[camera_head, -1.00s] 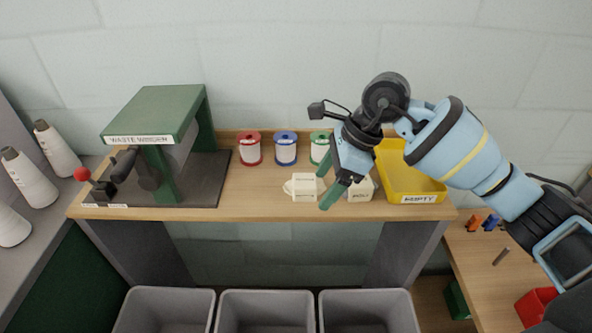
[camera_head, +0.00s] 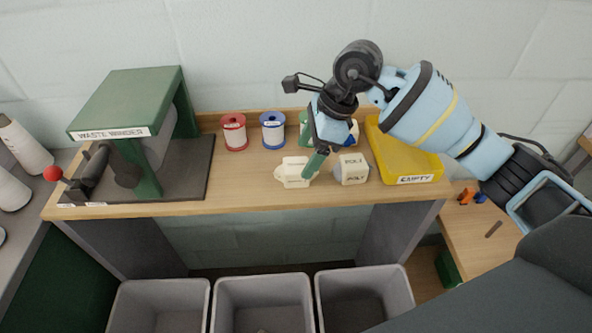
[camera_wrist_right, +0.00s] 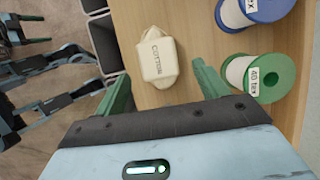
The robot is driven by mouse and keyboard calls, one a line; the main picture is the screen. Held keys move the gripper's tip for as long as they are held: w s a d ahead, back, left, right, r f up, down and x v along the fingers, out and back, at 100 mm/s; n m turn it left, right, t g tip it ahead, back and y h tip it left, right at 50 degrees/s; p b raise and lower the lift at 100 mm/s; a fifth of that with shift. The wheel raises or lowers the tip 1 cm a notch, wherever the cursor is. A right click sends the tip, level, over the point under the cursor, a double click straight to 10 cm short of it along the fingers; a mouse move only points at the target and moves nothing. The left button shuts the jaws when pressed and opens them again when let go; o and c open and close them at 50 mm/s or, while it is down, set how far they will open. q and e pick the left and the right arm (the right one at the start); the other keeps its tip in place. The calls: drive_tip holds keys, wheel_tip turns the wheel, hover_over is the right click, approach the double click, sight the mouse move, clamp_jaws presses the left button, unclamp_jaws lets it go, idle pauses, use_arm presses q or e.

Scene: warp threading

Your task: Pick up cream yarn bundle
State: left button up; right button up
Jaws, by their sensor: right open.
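The cream yarn bundle (camera_head: 295,173) lies on the wooden bench top, left of the white POLY bundle (camera_head: 352,169). In the right wrist view the cream bundle (camera_wrist_right: 158,55) shows a COTTON label and lies just ahead of the fingers, across the gap between them. My right gripper (camera_head: 314,164) is open and empty, its green fingers pointing down by the bundle's right end in the head view. In the right wrist view the open gripper (camera_wrist_right: 162,84) has one finger on each side, apart from the bundle. My left gripper is not in view.
Red (camera_head: 233,132) and blue (camera_head: 272,130) spools stand behind the bundle. A green spool (camera_wrist_right: 262,78) is close to the right finger. A yellow EMPTY tray (camera_head: 415,180) is at right, the waste winder (camera_head: 125,102) at left. Grey bins (camera_head: 262,300) stand below the front edge.

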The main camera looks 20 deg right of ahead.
sight(299, 164)
drive_tip(key=x, duration=0.5)
drive_tip(key=shift+f, duration=0.1)
drive_tip(key=shift+s, duration=0.1)
drive_tip(key=c, duration=1)
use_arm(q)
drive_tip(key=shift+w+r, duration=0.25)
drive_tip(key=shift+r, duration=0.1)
use_arm(e)
drive_tip(key=shift+c, duration=0.2)
drive_tip(key=shift+r, duration=0.7)
wheel_tip(299, 164, up, 3)
drive_tip(key=shift+f, duration=0.2)
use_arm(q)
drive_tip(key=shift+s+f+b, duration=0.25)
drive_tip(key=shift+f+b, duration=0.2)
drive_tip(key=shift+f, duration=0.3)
use_arm(e)
drive_tip(key=s+a+r, duration=0.1)
drive_tip(key=s+a, duration=0.1)
drive_tip(key=s, duration=1.3)
drive_tip(key=shift+s, duration=0.4)
drive_tip(key=shift+a, duration=0.1)
